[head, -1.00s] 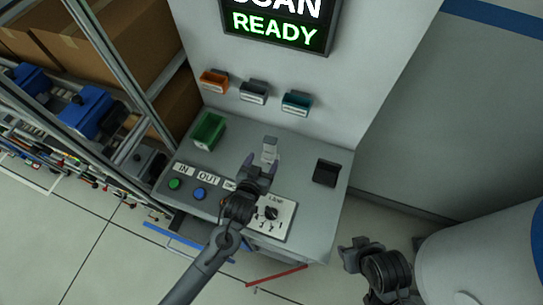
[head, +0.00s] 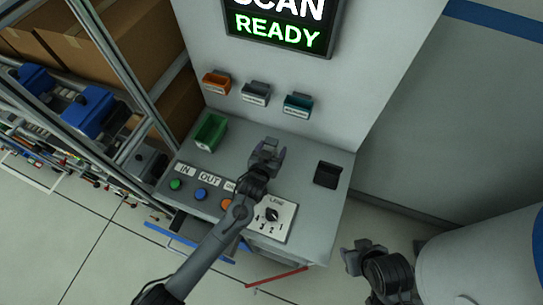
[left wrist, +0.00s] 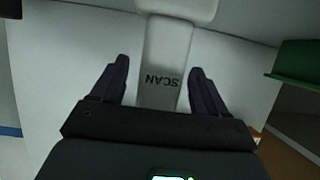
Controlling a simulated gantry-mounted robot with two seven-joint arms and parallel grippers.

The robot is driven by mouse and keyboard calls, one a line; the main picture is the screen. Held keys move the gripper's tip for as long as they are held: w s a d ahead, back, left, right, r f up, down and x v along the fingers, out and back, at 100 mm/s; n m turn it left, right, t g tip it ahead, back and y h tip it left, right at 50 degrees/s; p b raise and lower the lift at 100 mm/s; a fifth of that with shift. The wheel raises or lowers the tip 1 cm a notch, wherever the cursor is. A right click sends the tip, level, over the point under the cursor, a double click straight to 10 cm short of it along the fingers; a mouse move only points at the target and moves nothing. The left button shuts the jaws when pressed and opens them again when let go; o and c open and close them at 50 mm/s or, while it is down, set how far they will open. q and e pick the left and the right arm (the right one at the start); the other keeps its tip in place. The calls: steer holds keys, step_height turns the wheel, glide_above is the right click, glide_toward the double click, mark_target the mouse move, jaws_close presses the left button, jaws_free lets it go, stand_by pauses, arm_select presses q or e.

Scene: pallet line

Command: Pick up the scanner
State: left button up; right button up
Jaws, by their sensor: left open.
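The scanner (left wrist: 165,62) is a light grey block marked SCAN, with a wider, paler head at the top of the left wrist view. My left gripper (head: 268,152) is open over the back middle of the console. In the left wrist view its dark fingers (left wrist: 159,68) stand on either side of the scanner's body, with a gap at each side. In the head view the gripper hides most of the scanner. My right gripper (head: 350,256) hangs right of the console, away from the scanner; its jaw opening is unclear.
The console (head: 312,208) carries a green bin (head: 210,132), a black holder (head: 327,175), buttons and a lane dial (head: 271,215). Orange, grey and teal bins (head: 297,105) hang on the wall behind. A metal rack (head: 125,75) stands at left.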

arm_select(q)
steer(key=c, duration=1.2)
steer(key=shift+r, duration=0.1)
